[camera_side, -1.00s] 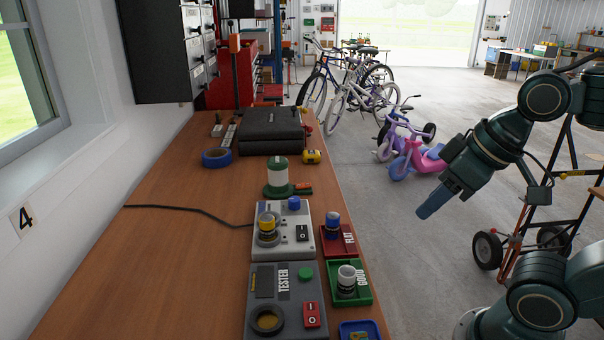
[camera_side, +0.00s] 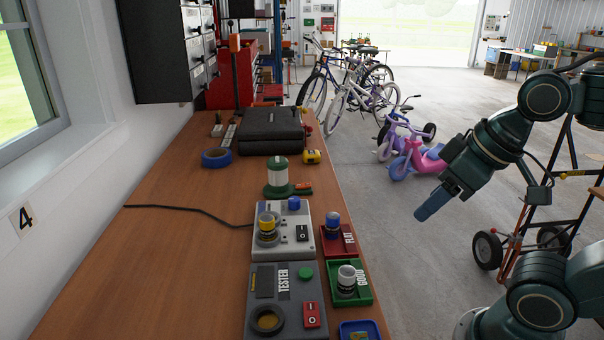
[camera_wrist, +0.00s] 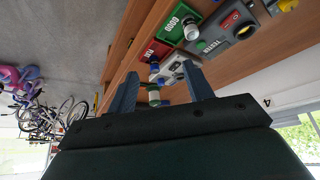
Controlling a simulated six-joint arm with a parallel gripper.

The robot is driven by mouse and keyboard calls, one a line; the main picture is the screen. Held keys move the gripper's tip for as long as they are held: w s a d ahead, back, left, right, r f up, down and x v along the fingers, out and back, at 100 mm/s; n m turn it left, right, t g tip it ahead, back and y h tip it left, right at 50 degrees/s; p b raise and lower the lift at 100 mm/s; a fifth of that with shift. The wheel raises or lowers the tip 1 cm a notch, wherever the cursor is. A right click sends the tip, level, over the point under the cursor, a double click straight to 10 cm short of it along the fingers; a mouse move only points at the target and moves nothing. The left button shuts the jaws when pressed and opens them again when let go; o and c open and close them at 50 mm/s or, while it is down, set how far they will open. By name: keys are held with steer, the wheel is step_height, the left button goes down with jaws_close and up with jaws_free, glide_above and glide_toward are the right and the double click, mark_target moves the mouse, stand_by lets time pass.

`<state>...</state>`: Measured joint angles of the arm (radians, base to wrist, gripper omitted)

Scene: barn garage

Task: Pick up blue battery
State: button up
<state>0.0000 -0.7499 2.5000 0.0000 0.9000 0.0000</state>
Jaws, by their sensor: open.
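The blue battery (camera_side: 332,225) stands upright in the red tray (camera_side: 349,243) on the right edge of the bench. It shows small in the wrist view (camera_wrist: 154,67), beyond my fingertips. My gripper (camera_side: 424,214) hangs in the air right of the bench, above the garage floor, well apart from the battery. In the wrist view my two fingers (camera_wrist: 163,78) are spread apart with nothing held between them.
A grey charger (camera_side: 291,248) with a yellow battery (camera_side: 267,222) stands left of the red tray. In front are a tester (camera_side: 264,290) and a green tray (camera_side: 361,283) holding a whitish battery (camera_side: 346,276). The bench's left side is mostly clear.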

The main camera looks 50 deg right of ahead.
stand_by(0.3)
steer(key=n+g, duration=0.6)
steer(key=n, duration=1.4)
glide_above(333, 215)
step_height(333, 215, down, 3)
steer(key=shift+f, duration=0.15)
steer(key=shift+s+f, duration=0.1)
steer(key=shift+f, duration=4.2)
steer(key=shift+f, duration=0.15)
steer(key=shift+f, duration=2.45)
